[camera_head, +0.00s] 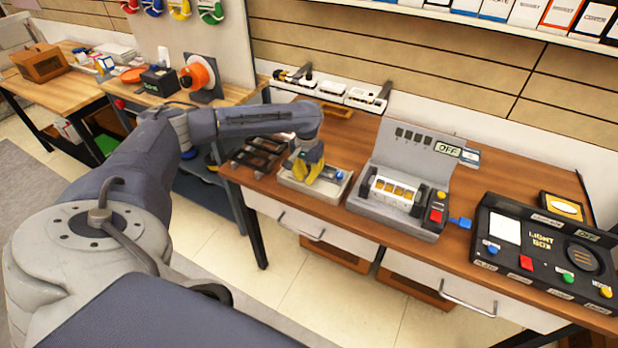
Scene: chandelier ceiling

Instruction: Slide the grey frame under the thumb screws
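My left arm reaches in from the left, and its yellow-fingered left gripper (308,166) points down over a shallow pale grey tray (318,190) on the wooden bench. The fingers hide much of the tray's middle, and I cannot tell whether they are open or shut on something. A small blue part (340,175) shows at the tray's right end. I cannot pick out the grey frame or the thumb screws for certain at this size. My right gripper is not in view.
Dark slotted trays (258,155) lie left of the gripper. A grey machine (385,218) with an upright "OFF" panel stands close to the right, and a black light box (545,255) farther right. White units (335,92) line the back. Drawers run below the bench's front edge.

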